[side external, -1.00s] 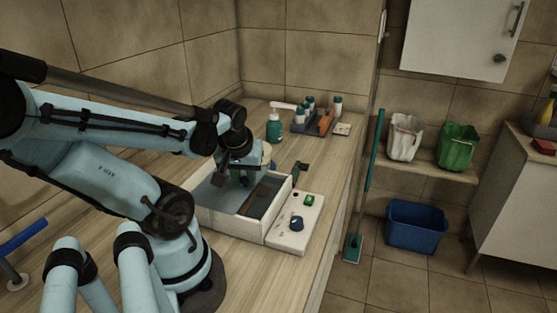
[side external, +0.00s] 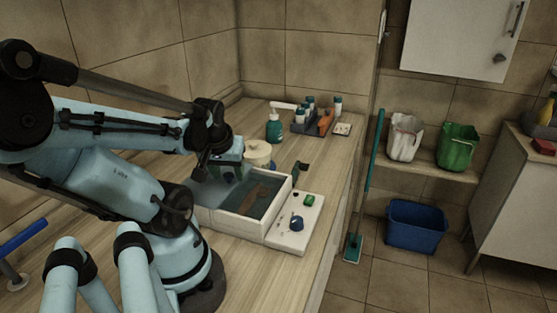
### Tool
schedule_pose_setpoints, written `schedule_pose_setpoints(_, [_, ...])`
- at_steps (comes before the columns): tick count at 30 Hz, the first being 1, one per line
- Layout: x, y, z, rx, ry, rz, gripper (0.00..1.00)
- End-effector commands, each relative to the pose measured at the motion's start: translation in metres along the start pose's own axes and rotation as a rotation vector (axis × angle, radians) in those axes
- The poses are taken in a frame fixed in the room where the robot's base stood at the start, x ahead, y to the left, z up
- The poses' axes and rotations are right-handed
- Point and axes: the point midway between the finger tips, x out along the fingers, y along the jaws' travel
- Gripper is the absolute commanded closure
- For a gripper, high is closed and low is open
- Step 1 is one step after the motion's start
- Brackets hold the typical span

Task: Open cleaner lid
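The cleaner (side external: 238,228) is a white rectangular basin on the wooden counter, with a control panel (side external: 288,240) at its right. Its right part is uncovered, showing a dark interior with a brownish object (side external: 262,192) inside. A smooth blue-grey panel (side external: 212,191), which looks like the lid, shows at the basin's left side; it seems tilted, and my arm partly hides it. My gripper (side external: 207,172) is above the basin's left side at this panel. Its fingers are dark and partly hidden, so I cannot tell if they are open or shut, or touching the panel.
A round cream object (side external: 258,154) stands just behind the basin. The counter front right is clear.

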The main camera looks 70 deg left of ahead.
Motion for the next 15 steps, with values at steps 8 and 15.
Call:
schedule_pose_setpoints(8, [0.000,0.000,0.000,0.000,-0.002,0.000,0.48])
schedule_pose_setpoints(15, [-0.010,0.000,0.000,-0.001,-0.002,0.000,0.48])
